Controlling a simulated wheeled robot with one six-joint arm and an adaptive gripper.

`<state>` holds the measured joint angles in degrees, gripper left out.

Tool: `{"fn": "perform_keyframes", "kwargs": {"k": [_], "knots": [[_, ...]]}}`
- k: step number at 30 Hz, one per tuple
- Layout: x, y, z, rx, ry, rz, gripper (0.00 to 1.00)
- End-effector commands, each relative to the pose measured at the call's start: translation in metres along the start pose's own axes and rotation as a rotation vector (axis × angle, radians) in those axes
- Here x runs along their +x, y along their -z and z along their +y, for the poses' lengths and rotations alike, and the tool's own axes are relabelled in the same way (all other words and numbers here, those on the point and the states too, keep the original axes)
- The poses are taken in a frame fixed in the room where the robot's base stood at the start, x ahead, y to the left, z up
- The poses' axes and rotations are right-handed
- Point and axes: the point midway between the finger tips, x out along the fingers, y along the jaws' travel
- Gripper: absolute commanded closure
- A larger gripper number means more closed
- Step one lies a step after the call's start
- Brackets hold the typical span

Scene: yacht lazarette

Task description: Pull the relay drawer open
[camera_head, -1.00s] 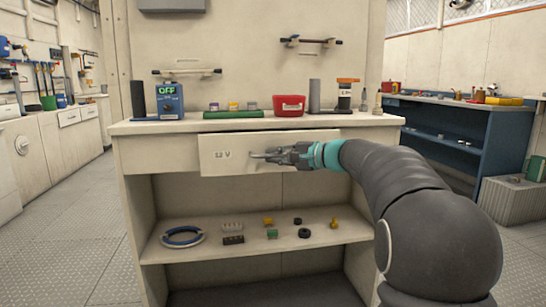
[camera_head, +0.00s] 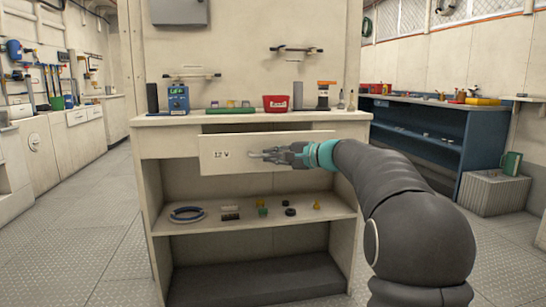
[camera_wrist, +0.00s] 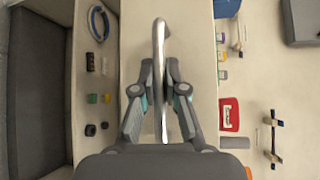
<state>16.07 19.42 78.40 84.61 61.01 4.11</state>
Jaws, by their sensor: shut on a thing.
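The relay drawer (camera_head: 228,165) is a pale front panel marked "12 V" under the bench top. It stands out from the bench, with a dark gap above its top edge. Its metal bar handle (camera_wrist: 159,35) runs up and down the middle of the wrist view. My gripper (camera_head: 276,154) is shut on the handle, and its two fingers (camera_wrist: 159,70) sit on either side of the bar. The drawer's inside is hidden from the head camera.
The bench top (camera_head: 150,120) holds a blue meter (camera_head: 176,98), a red tub (camera_head: 276,103) and small parts. The shelf below (camera_head: 260,222) holds a cable coil (camera_head: 187,214) and small fittings. A blue workbench (camera_head: 440,150) stands to the right. Open floor lies to the left.

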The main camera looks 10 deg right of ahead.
Motion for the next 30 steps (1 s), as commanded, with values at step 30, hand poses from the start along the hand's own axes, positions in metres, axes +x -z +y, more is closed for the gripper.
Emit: {"fn": "perform_keyframes", "kwargs": {"k": [30], "knots": [[-0.043, 0.000, -0.001, -0.002, 0.001, 0.004, 0.77]]}}
